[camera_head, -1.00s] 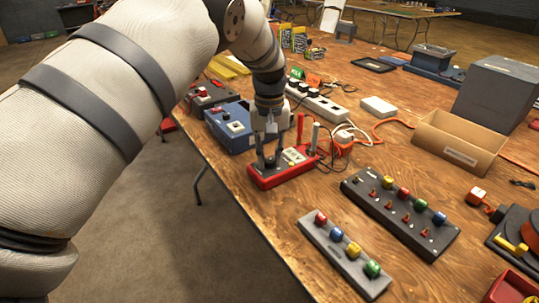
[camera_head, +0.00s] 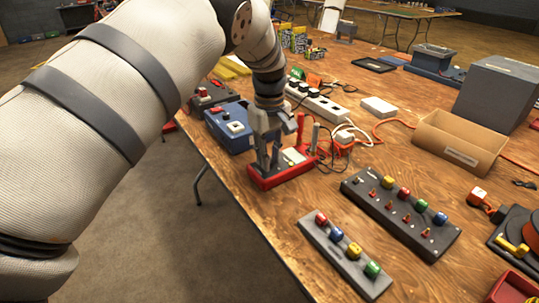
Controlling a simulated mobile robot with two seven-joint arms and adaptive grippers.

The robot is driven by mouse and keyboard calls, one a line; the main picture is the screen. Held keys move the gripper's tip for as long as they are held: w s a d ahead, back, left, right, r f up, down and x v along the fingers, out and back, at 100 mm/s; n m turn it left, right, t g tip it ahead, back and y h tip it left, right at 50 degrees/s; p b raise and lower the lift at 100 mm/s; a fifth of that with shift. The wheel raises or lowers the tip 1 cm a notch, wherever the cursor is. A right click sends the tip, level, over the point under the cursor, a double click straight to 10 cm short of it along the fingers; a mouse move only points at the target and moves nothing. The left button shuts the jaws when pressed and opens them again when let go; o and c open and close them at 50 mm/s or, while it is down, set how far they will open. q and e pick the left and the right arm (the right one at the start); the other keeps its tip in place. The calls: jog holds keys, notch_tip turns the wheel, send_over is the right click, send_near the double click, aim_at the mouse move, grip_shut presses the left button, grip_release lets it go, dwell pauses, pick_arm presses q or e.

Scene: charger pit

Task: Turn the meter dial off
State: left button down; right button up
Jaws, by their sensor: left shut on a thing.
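The meter is most likely the red-edged device (camera_head: 290,179) with a light top panel, lying on the wooden table near its left edge. My left gripper (camera_head: 268,166) comes down over its left half, fingers pointing down to the top panel. The gripper is shut on a small part there, most likely the dial. The fingers hide the dial, so its setting cannot be read. Red and grey upright probes stand at the device's far side. My right gripper is not in view.
A blue box (camera_head: 230,127) stands just left of the meter. A power strip (camera_head: 318,102) and cables lie behind. Two knob panels, grey (camera_head: 345,255) and black (camera_head: 400,215), lie in front and to the right. An open cardboard box (camera_head: 459,143) stands further right.

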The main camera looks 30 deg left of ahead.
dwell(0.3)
pick_arm(q)
jog(key=c, duration=1.4)
grip_release()
notch_tip(320, 180, up, 12)
jog(key=shift+f, duration=0.1)
